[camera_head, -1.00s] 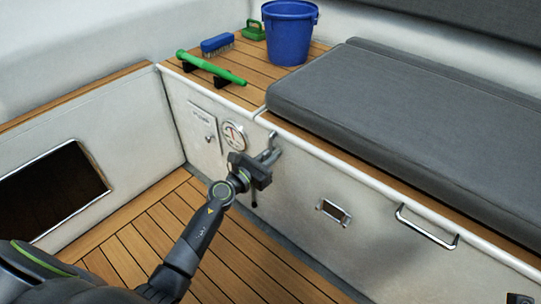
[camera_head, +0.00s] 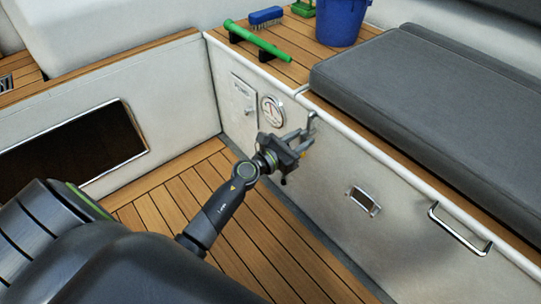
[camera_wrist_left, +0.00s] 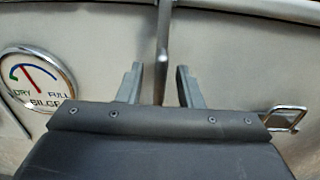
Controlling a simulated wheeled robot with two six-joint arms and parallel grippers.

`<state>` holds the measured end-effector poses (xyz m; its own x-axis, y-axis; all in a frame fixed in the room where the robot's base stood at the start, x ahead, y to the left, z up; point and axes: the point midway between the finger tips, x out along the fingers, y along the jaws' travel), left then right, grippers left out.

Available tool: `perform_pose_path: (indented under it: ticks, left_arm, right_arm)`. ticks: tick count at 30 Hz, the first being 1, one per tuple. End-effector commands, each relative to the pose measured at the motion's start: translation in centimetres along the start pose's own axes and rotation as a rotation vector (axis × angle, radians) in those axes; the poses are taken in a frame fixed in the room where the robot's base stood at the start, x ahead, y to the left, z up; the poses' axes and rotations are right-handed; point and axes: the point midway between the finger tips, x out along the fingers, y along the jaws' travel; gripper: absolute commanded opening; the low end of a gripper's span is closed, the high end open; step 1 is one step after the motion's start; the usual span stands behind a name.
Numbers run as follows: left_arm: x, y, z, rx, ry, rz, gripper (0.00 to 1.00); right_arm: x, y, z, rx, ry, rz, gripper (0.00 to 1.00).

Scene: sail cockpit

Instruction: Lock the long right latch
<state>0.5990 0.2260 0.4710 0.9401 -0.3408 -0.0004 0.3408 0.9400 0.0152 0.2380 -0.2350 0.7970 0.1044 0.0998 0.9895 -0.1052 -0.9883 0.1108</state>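A long metal latch (camera_head: 312,120) hangs at the bench front's upper edge, right of the round gauge. In the left wrist view the latch (camera_wrist_left: 163,45) is a narrow upright bar. My left gripper (camera_head: 302,139) is at the latch, in front of the white panel. In the left wrist view its two fingers (camera_wrist_left: 160,80) are apart, with the bar in line with the gap between them. The bar's lower part is hidden behind the gripper body, and I cannot tell whether a finger touches it. My right gripper is not in view.
The bilge gauge (camera_head: 272,110) is left of the gripper. A recessed metal pull (camera_head: 363,200) and a bar handle (camera_head: 460,229) are on the panel to the right. A grey cushion (camera_head: 420,90) lies on the bench. The wooden floor (camera_head: 270,235) below is clear.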

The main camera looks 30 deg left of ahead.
Motion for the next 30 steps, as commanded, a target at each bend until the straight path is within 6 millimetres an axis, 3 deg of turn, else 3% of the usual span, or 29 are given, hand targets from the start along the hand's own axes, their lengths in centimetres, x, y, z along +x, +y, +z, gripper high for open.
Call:
perform_pose_path:
  ticks: [12,18,24,30]
  left_arm:
    - [-9.5,0.0,-0.1,0.002,0.005,-0.001,0.33]
    - [-12.9,0.0,-0.2,0.002,0.003,-0.001,0.33]
    - [-14.6,0.0,-0.1,0.001,0.002,0.000,0.33]
    - [-14.8,0.0,0.0,0.001,0.001,0.000,0.33]
  right_arm:
    - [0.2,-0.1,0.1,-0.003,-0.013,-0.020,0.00]
    - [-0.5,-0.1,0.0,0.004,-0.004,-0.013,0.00]
    - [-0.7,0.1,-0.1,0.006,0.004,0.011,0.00]
    - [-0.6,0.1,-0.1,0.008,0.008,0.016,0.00]
